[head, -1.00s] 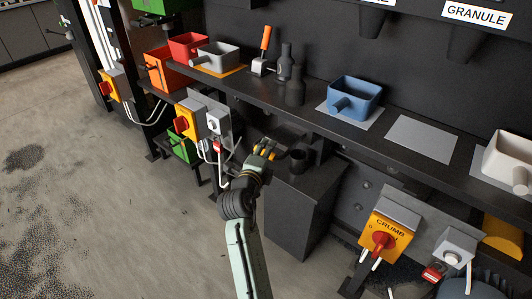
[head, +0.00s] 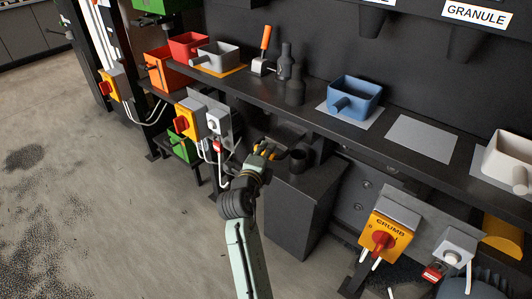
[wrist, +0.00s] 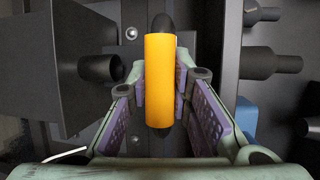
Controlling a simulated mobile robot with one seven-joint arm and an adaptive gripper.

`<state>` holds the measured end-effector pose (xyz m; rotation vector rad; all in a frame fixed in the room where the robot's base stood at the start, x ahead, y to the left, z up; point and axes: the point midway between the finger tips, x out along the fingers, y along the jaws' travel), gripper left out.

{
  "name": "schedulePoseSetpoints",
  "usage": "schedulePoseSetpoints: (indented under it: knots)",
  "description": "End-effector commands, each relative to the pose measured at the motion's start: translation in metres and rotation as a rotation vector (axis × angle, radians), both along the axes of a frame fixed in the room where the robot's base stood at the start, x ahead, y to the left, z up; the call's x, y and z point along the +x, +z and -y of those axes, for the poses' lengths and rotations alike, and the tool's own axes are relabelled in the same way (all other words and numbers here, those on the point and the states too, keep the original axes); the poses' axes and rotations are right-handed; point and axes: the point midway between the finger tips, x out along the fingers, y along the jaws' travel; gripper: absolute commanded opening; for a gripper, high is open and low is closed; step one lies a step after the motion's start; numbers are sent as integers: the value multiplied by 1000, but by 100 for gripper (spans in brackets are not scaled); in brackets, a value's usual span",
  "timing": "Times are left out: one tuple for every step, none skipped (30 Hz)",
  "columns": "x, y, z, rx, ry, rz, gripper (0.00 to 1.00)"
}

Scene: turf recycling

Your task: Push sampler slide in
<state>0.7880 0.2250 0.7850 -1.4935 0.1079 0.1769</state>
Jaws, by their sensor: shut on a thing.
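The sampler slide's handle appears to be the yellow-orange cylinder with dark rounded ends in the wrist view (wrist: 160,80). It stands upright in that picture, between the purple-padded fingers of my gripper (wrist: 160,92). The gripper is shut on it, one finger on each side. In the head view my gripper (head: 265,151) is at the dark machine under the shelf, left of a black round cup (head: 299,159). The slide's body is hidden or too dark to make out, so I cannot tell how far in it sits.
A dark box (head: 294,210) stands right beside my gripper. A yellow switch box with a red knob (head: 185,121) is to the left, and the CRUMB switch box (head: 386,237) is to the right. The shelf above holds a blue scoop (head: 353,97). Open floor lies left.

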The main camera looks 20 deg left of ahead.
Motion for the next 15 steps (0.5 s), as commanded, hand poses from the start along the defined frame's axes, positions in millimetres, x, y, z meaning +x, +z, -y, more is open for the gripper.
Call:
schedulePoseSetpoints:
  knots:
    - [1, 0, 0, -1, -1, 0, 0]
    - [3, -1, 1, -1, -1, 1, 0]
    - [7, -2, 2, -1, -2, 2, 0]
    - [11, -2, 4, -1, -2, 2, 0]
    - [17, -3, 6, -1, -2, 3, 0]
    - [26, -4, 9, 0, -3, 4, 0]
    - [32, -4, 12, -2, -4, 4, 0]
    - [39, -4, 14, -1, -3, 5, 0]
    - [48, -4, 17, -1, -3, 4, 0]
    - [54, -3, 19, -1, -2, 4, 0]
    - [59, -3, 21, -1, -2, 4, 0]
    - [66, -3, 23, -2, -1, 4, 0]
    - [69, -2, 24, -2, 0, 3, 0]
    - [73, -2, 26, -2, 0, 3, 0]
    - [76, -1, 27, -2, 0, 2, 0]
